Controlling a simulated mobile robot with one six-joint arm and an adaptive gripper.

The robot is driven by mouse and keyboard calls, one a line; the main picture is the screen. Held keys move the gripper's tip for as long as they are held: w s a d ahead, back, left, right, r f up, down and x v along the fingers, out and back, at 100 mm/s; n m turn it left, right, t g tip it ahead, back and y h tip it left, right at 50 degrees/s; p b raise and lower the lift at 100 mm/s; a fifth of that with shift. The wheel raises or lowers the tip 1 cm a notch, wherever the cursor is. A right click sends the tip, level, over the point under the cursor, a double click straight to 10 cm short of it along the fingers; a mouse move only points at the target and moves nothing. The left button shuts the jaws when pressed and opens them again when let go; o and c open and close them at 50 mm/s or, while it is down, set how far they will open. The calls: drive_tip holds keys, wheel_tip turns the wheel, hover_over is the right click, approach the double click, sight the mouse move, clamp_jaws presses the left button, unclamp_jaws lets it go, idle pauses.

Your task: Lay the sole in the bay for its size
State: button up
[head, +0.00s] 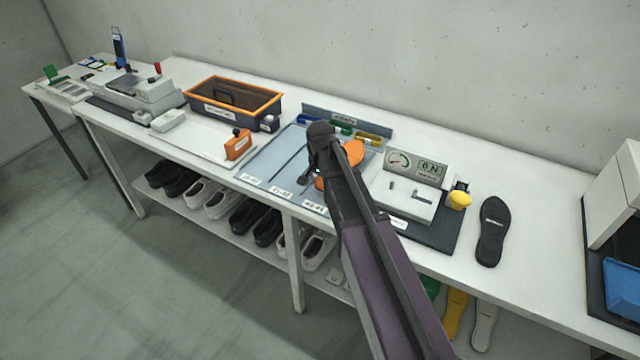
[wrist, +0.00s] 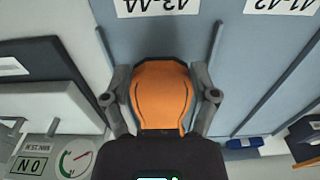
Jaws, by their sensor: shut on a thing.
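The orange sole (wrist: 160,95) is between the two fingers of my gripper (wrist: 161,88) in the wrist view. My gripper is shut on its sides. In the head view the sole (head: 355,152) shows partly behind my arm. The blue-grey bay board (head: 270,155) has dark raised dividers and white size labels along its front edge. The sole is over the bay labelled 43-44 (wrist: 157,6), between two dividers. The label 41-42 (wrist: 283,6) marks the neighbouring bay. I cannot tell whether the sole touches the board.
A gauge device (head: 412,165) stands right of the board, with a yellow knob (head: 460,199) at its side. A black sole (head: 492,232) lies farther right on the bench. An orange-rimmed bin (head: 234,101) and an orange block (head: 238,146) stand to the left.

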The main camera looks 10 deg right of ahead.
drive_tip(key=shift+f+b, duration=1.55)
drive_tip(key=shift+f, duration=0.25)
drive_tip(key=o, duration=1.2)
drive_tip(key=shift+s, duration=0.2)
